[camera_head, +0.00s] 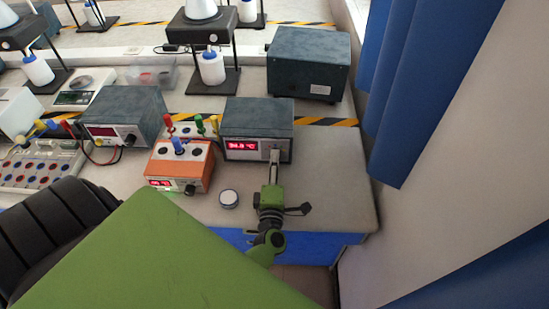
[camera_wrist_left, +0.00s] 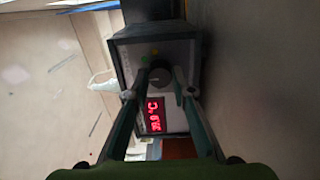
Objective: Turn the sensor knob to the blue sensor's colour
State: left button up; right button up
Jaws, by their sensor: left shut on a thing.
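The sensor box (camera_head: 257,120) is a dark blue-grey instrument with a red digital display in °C, near the front right of the bench. Its dark round knob (camera_wrist_left: 160,77) shows in the left wrist view, with small green and yellow marks beside it. My left gripper (camera_head: 275,155) reaches the box's front at the display's right; in the left wrist view its fingers (camera_wrist_left: 162,74) are shut on the knob, one on each side. The knob's pointer is too small to tell. A blue-topped piece (camera_head: 179,146) stands on the orange box (camera_head: 185,172), with red-topped and green-topped pieces behind. My right gripper is not in view.
Another instrument (camera_head: 125,112) and a socket board (camera_head: 45,165) are further left. A large grey box (camera_head: 308,62) stands behind. Blue curtains (camera_head: 430,80) hang right. The bench's front right corner is clear.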

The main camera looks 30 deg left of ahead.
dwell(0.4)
pick_arm(q)
jog(key=o, duration=1.1)
jog(key=shift+v, duration=3.75)
